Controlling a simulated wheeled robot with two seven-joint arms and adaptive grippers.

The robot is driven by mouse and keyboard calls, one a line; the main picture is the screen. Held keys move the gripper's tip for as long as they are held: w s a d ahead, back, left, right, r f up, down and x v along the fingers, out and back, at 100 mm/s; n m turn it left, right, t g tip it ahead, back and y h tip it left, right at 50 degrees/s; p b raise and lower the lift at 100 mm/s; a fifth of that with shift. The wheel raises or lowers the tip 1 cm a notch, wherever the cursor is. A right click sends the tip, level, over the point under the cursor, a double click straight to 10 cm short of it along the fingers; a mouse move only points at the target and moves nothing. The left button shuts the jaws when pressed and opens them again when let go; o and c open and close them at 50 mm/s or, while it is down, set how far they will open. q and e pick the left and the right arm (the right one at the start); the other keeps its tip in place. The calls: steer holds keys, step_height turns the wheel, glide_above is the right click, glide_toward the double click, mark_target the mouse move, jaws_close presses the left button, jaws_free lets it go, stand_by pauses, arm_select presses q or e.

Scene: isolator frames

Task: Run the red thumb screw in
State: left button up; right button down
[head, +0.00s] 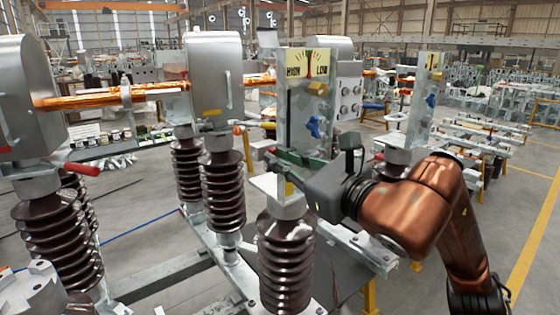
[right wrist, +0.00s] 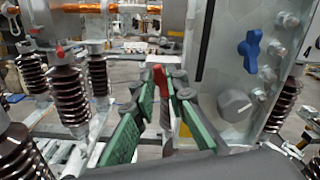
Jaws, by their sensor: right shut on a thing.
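My right gripper (head: 280,158) reaches in from the right in the head view, in front of the upright metal plate (head: 297,110) marked HIGH and LOW. In the right wrist view its green-padded fingers (right wrist: 160,85) are shut on the red thumb screw (right wrist: 160,76), whose red end shows between the fingertips. In the head view a small red end (head: 272,150) shows at the fingertips; the rest of the screw is hidden. I cannot tell how deep the screw sits. My left gripper is not in view.
A blue wing knob (head: 313,126) on the plate is close above my right gripper; it also shows in the right wrist view (right wrist: 250,50). Brown ribbed insulators (head: 286,260) stand below and to the left. Red handle (head: 83,169) is at far left. Open floor (head: 525,215) lies right.

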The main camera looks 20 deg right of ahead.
steer(key=shift+f+m, duration=0.15)
steer(key=shift+m, duration=0.75)
steer(key=c, duration=2)
jaws_free()
steer(key=shift+o, duration=0.2)
steer(key=v, duration=1.2)
